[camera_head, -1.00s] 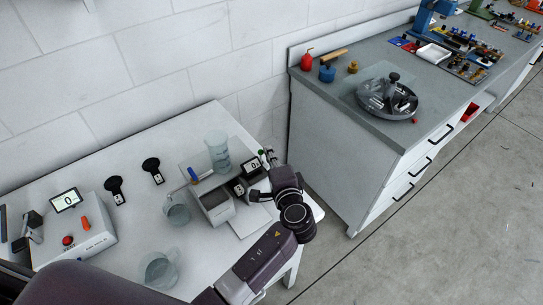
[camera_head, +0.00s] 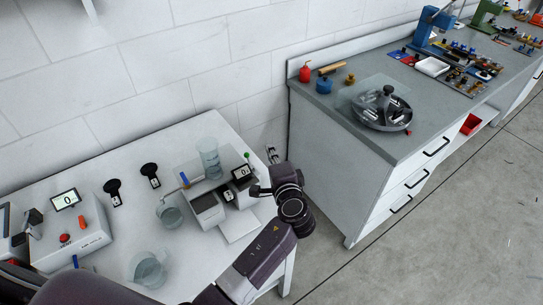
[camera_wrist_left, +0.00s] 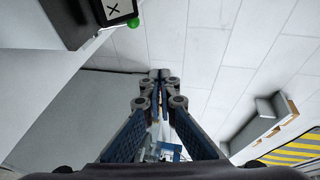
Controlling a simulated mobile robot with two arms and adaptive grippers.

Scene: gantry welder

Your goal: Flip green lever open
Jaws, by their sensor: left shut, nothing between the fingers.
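The green lever shows as a green ball knob (camera_head: 247,155) at the back right of a small grey device with a screen (camera_head: 241,171), near the table's right end. The knob also shows at the top of the left wrist view (camera_wrist_left: 133,22), beside the dark screen housing. My left gripper (camera_head: 271,154) is just right of the knob, past the device's right side, with a small gap between them. Its fingers (camera_wrist_left: 158,76) meet at the tips and hold nothing. The lever's stem is mostly hidden. My right gripper is not in view.
A clear beaker (camera_head: 209,158) stands behind the device, and glass jugs (camera_head: 149,269) stand left and in front. A white box with a screen (camera_head: 75,240) is at left. A grey cabinet (camera_head: 340,165) stands right, across a floor gap.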

